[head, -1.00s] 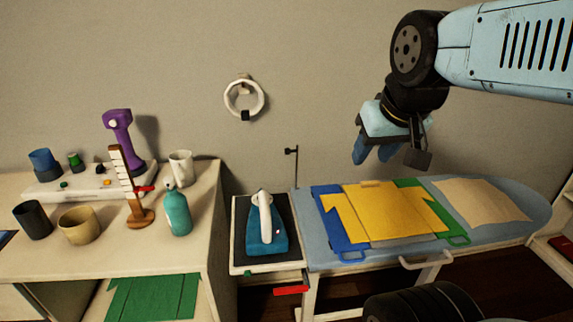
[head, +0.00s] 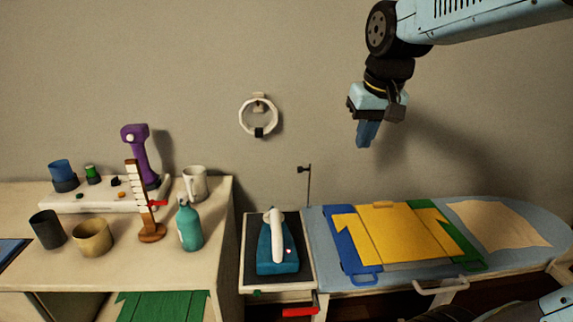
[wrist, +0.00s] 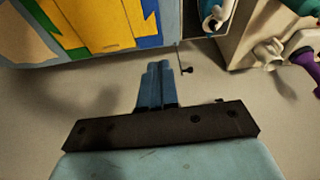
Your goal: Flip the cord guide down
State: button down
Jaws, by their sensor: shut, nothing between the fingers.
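The cord guide (head: 308,186) is a thin dark post with a small dark clip at its top. It stands upright at the back left corner of the ironing board (head: 320,232). In the wrist view its dark end (wrist: 186,69) shows just right of my fingertips. My gripper (head: 366,142) has blue fingers pointing down, shut and empty. It hangs in the air above and to the right of the cord guide, apart from it. In the wrist view the shut fingers (wrist: 159,68) lie side by side.
A teal iron (head: 277,255) stands on a dark pad left of the board. A yellow shirt (head: 400,232) lies on a blue and green folding board. A white ring (head: 258,116) hangs on the wall. Mugs, a bottle and a purple tool (head: 138,150) stand on the left table.

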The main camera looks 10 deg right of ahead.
jog(key=w+a+f+g+h, duration=0.1)
jog(key=w+a+f, duration=0.3)
jog(key=w+a, duration=0.5)
jog(key=w+a+f+g+h, duration=0.2)
jog(key=w+a, duration=0.7)
jog(key=w, duration=0.5)
notch_tip(320, 180, down, 3)
jog(key=shift+w+a+r+n+h, duration=0.1)
jog(key=shift+w+a+n+h, duration=0.2)
jog(key=shift+w+h, duration=0.15)
jog(key=d+f, duration=0.7)
jog(key=f, duration=0.3)
jog(key=shift+w+d, duration=0.2)
jog(key=shift+w, duration=0.05)
jog(key=shift+r, duration=0.15)
